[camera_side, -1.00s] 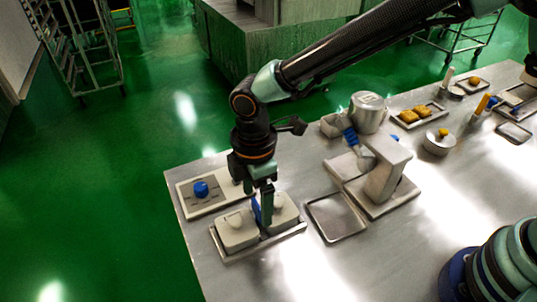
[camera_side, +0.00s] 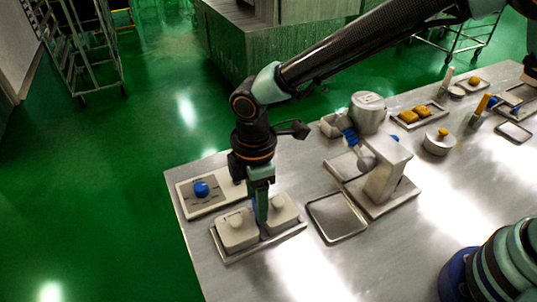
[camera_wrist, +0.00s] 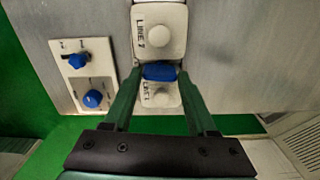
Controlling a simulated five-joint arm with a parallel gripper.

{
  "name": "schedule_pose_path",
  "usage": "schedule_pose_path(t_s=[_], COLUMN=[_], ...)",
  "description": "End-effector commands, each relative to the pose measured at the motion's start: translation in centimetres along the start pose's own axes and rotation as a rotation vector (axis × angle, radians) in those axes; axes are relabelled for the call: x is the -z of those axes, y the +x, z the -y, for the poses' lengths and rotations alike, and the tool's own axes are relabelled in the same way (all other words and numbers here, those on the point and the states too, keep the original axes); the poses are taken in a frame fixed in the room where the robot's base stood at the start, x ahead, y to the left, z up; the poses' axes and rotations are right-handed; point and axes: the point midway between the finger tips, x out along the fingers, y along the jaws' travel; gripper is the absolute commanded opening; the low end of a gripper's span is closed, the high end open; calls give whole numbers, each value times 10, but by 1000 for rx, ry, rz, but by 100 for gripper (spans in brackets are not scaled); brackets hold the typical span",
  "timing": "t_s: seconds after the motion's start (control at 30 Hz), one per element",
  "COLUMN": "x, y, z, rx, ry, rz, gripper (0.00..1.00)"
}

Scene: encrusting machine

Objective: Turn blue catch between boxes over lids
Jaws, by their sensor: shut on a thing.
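Two pale boxes with knobbed lids stand side by side on a tray (camera_side: 228,257). In the wrist view one box (camera_wrist: 145,45) is marked LINE 2 and the other box (camera_wrist: 173,101) seems marked LINE 1. The blue catch (camera_wrist: 159,72) lies between them, its longer side running along the gap in the wrist view. My gripper (camera_wrist: 160,75) is shut on the catch, one finger at each end.
A control panel with a blue knob (camera_side: 201,189) sits just behind the boxes. An empty metal tray (camera_side: 337,217) and a machine with a pot (camera_side: 368,112) stand to the right. Bare table lies in front.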

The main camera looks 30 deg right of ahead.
Motion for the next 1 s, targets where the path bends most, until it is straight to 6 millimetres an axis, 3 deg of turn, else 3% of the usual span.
schedule_pose_path(t_s=[1.0], x=[1], y=[-2], z=[0], rx=[0], ry=[926], rz=[0], gripper=[2])
